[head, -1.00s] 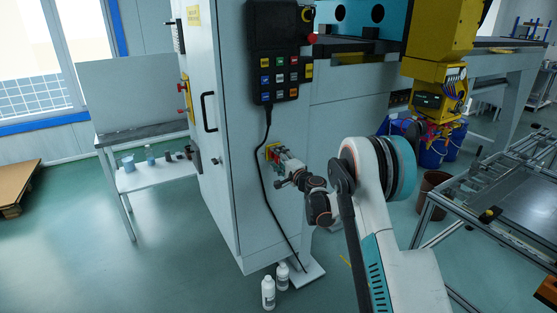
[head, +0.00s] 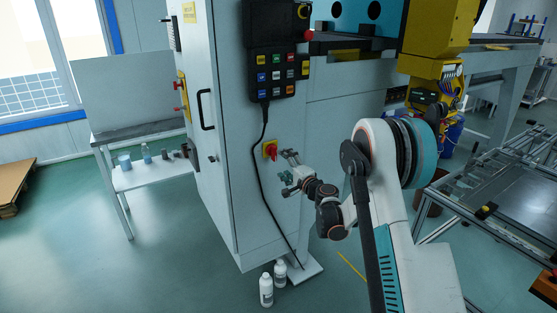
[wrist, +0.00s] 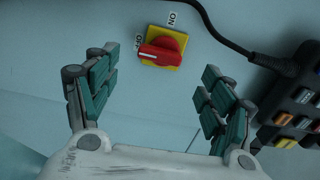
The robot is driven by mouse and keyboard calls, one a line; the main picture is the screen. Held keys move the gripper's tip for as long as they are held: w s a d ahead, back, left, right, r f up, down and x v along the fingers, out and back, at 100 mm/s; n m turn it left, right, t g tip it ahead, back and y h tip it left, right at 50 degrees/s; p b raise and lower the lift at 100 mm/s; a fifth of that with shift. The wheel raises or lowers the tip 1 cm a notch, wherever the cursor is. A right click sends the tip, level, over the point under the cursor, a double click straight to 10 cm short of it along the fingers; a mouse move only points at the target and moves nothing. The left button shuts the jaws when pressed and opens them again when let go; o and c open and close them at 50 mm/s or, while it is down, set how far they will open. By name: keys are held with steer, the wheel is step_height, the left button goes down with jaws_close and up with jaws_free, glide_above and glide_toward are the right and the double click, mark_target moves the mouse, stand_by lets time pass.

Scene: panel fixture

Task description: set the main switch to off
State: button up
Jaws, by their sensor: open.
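The main switch (head: 270,150) is a red rotary knob on a yellow plate, on the cabinet's side face. In the wrist view the red knob (wrist: 160,47) lies with its white-marked end toward the OFF label (wrist: 138,42). The ON label (wrist: 172,18) is at another edge of the plate. My gripper (head: 286,172) is open and empty, to the right of and slightly below the switch, apart from it. In the wrist view its green-padded fingers (wrist: 160,68) are spread wide, with the knob beyond the tips and between them.
A black button pendant (head: 277,62) hangs above the switch. Its cable (head: 263,180) runs down the cabinet just left of the switch. A door handle (head: 205,110) is on the cabinet's left face. White bottles (head: 266,290) stand on the floor below. Space around my gripper is clear.

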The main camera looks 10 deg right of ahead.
steer(key=shift+v, duration=2.35)
steer(key=shift+a+r, duration=0.1)
steer(key=s+a+r+n+g, duration=0.3)
steer(key=s+a+r+n, duration=0.15)
steer(key=s+r, duration=0.35)
steer(key=s+a+r+n+g, duration=0.35)
steer(key=s+a+r, duration=0.2)
steer(key=s, duration=0.45)
steer(key=s+d+f+n+g+h, duration=0.2)
steer(key=s+d+n, duration=0.1)
steer(key=s, duration=1.2)
steer(key=s+d+f+n+g+h, duration=0.1)
steer(key=s+d+f+n+h, duration=0.1)
steer(key=s, duration=1.3)
steer(key=shift+s+d+f+n+g+h, duration=0.25)
steer(key=shift+d+n+g+h, duration=0.15)
steer(key=shift+n+h, duration=0.3)
